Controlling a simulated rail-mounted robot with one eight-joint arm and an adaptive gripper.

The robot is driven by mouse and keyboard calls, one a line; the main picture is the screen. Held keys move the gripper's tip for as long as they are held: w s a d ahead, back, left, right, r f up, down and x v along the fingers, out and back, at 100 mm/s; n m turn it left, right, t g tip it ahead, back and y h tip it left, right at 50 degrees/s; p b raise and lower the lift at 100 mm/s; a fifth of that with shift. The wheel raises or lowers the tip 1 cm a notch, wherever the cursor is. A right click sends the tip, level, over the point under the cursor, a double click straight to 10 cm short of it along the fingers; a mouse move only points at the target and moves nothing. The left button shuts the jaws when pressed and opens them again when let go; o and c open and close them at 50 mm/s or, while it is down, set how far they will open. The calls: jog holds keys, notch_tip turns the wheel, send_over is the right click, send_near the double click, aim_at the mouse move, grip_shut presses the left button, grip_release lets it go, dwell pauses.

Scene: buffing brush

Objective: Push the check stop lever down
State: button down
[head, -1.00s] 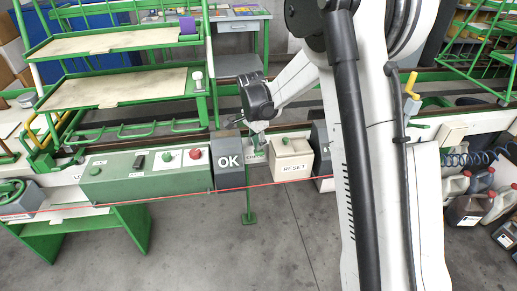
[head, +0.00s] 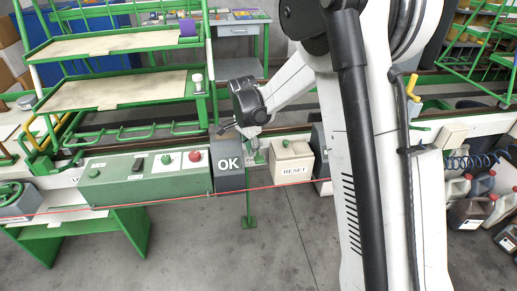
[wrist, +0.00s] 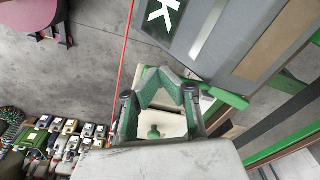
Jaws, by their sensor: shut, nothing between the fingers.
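My gripper (head: 252,140) is over the gap between the grey OK box (head: 228,172) and the white RESET box (head: 291,166). In the wrist view its two fingers (wrist: 168,84) are shut with nothing held between them. The green check stop lever fitting (head: 260,158) is in that gap, low behind a small label; my gripper partly hides it, and I cannot tell whether they touch. In the wrist view a green part (wrist: 232,99) shows right of the fingers, beside the OK box (wrist: 215,38). The green knob of the RESET box (wrist: 154,131) shows between the fingers.
A green control box (head: 145,180) with a red button (head: 195,156) stands left of the OK box. A red cord (head: 120,204) runs along the front of the rail. Shelves (head: 115,88) stand behind it at left. Canisters (head: 470,205) stand at right.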

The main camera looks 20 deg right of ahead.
notch_tip(320, 180, up, 12)
jog(key=a, duration=0.1)
jog(key=shift+s+f, duration=0.15)
jog(key=shift+s, duration=0.1)
dwell(0.5)
jog(key=s+d+r+n+t, duration=0.1)
jog(key=s+r+n+t, duration=0.2)
jog(key=s, duration=0.5)
jog(key=s+d+r+n, duration=0.1)
jog(key=s+r+n, duration=0.3)
jog(key=s+r, duration=0.3)
jog(key=s+f+n+t, duration=0.2)
jog(key=s+n, duration=0.1)
jog(key=s, duration=0.5)
jog(key=s+d+f+n+t+y, duration=0.1)
jog(key=s+f+n, duration=0.1)
jog(key=s, duration=0.6)
jog(key=shift+s+d+f+n+t, duration=0.15)
jog(key=shift+s+f+n+t, duration=0.25)
jog(key=shift+n, duration=0.4)
